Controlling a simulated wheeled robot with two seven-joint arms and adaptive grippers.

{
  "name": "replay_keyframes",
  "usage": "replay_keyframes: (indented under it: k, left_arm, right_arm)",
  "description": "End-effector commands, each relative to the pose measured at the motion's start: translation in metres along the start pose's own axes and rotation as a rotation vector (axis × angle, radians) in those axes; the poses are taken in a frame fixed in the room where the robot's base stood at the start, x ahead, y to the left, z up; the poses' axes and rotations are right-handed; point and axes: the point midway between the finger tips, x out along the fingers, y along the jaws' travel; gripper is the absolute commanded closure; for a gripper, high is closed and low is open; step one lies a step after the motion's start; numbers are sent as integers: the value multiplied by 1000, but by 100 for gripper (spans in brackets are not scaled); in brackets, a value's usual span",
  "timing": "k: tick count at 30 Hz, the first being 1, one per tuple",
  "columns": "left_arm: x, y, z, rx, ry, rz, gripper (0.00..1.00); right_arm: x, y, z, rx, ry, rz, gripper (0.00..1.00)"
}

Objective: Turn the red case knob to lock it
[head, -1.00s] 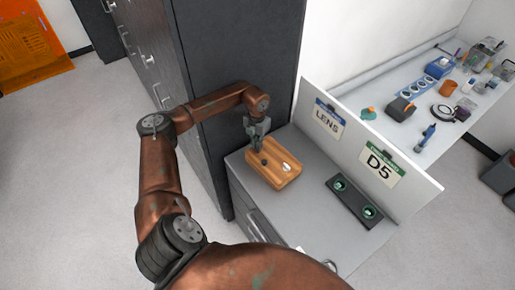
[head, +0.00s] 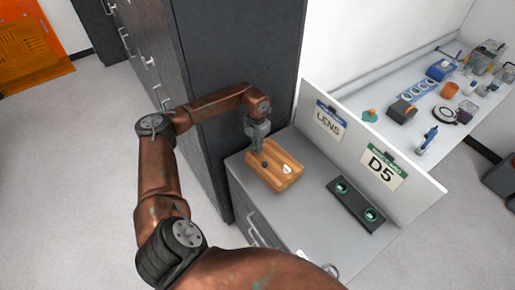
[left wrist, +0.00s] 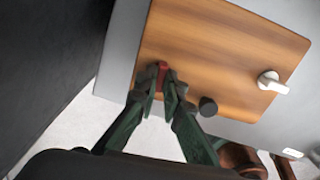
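The wooden case (head: 271,179) lies on the grey cabinet top, and its brown face fills much of the left wrist view (left wrist: 218,50). The small red knob (left wrist: 162,70) sits near the case's edge, between the fingertips of my left gripper (left wrist: 162,84). The dark green fingers are drawn close together and appear to pinch the knob from both sides. In the head view my left gripper (head: 257,144) reaches down to the case's far left part and hides the red knob. My right gripper is not in view.
A black knob (left wrist: 208,106) and a white knob (left wrist: 270,82) are also on the case. A black two-hole holder (head: 356,204) lies to the right. A tall dark cabinet (head: 240,60) stands close behind the gripper. A low panel with signs (head: 383,166) borders the top.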

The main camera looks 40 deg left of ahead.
Motion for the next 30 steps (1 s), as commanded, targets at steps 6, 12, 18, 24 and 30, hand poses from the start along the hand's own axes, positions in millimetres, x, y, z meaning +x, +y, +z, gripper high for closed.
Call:
replay_keyframes:
  k: [6, 12, 18, 24, 30]
  left_arm:
    - [0, 0, 0, -1, 0, 1, 77]
    - [0, 0, 0, -1, -1, 0, 75]
    - [-7, 0, 1, -1, -3, 1, 75]
    - [-41, 1, 2, 0, -6, 2, 75]
    - [-83, 1, 1, -1, -4, 2, 75]
  right_arm:
    - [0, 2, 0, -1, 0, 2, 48]
    - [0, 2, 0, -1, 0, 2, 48]
    - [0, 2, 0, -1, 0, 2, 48]
    - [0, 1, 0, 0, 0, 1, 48]
    - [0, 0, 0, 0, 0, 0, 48]
